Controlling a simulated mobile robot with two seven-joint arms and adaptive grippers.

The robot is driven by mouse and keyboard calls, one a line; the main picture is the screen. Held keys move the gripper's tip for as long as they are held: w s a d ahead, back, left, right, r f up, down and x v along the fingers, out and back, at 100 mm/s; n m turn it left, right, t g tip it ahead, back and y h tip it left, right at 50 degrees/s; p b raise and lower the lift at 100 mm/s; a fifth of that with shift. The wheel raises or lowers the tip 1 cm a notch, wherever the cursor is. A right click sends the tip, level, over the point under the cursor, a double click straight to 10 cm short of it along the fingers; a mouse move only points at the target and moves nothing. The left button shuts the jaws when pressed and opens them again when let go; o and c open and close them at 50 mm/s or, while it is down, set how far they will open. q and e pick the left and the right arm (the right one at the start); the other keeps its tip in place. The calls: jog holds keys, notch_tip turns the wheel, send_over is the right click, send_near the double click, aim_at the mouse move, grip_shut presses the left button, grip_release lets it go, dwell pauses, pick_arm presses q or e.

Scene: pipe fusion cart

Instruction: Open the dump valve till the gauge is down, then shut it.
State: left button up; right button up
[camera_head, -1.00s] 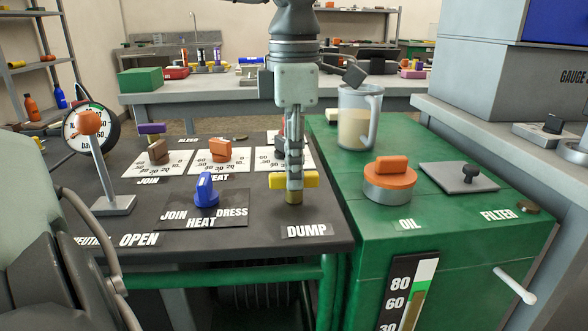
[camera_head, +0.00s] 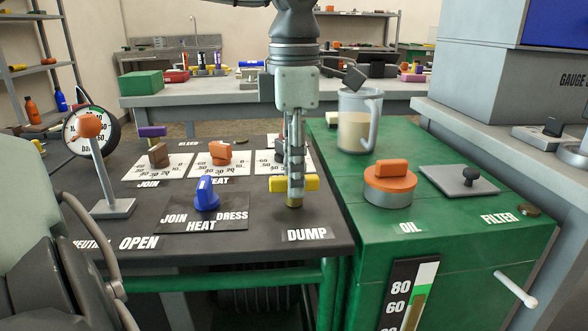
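The dump valve has a yellow bar handle (camera_head: 311,184) on a brass stem, behind the DUMP label (camera_head: 306,234) on the dark panel. The handle lies crosswise in the picture. My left gripper (camera_head: 295,194) points straight down at it, with one finger across the front of its middle. I see the fingers edge-on, so the far finger and the gap are hidden. The round gauge (camera_head: 113,130) is at the left, partly covered by an orange lever knob (camera_head: 88,126). Its needle cannot be read. My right gripper is not in view.
A blue selector knob (camera_head: 206,194) and the orange-knobbed lever stand left of the valve. On the green cart top (camera_head: 335,165) are a jug (camera_head: 353,125), an orange oil cap (camera_head: 389,181) and a filter lid (camera_head: 455,180). A workbench stands behind.

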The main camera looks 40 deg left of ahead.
pick_arm(q)
notch_tip(320, 180, up, 12)
dwell(0.5)
dwell(0.5)
